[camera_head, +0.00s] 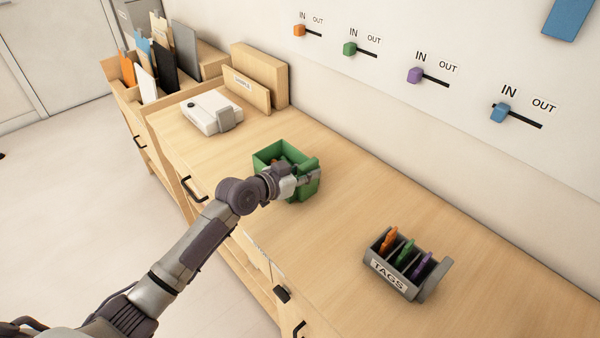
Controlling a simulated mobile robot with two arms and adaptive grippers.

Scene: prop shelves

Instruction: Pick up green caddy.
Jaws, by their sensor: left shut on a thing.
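The green caddy (270,155) is an open green box on the wooden counter (350,205), near its middle. My left arm comes in from the lower left. My left gripper (312,176) is at the caddy's right side, shut on it. The fingers are small here and partly blend with the caddy's edge. I cannot tell whether the caddy's base is touching the counter. My right gripper is not in view.
A grey tag holder (392,277) with orange, green and purple tags stands at the right. A white device (212,112) and a wooden box (260,75) stand behind left. The wall panel has colored IN/OUT sliders (415,76). Counter between caddy and tag holder is clear.

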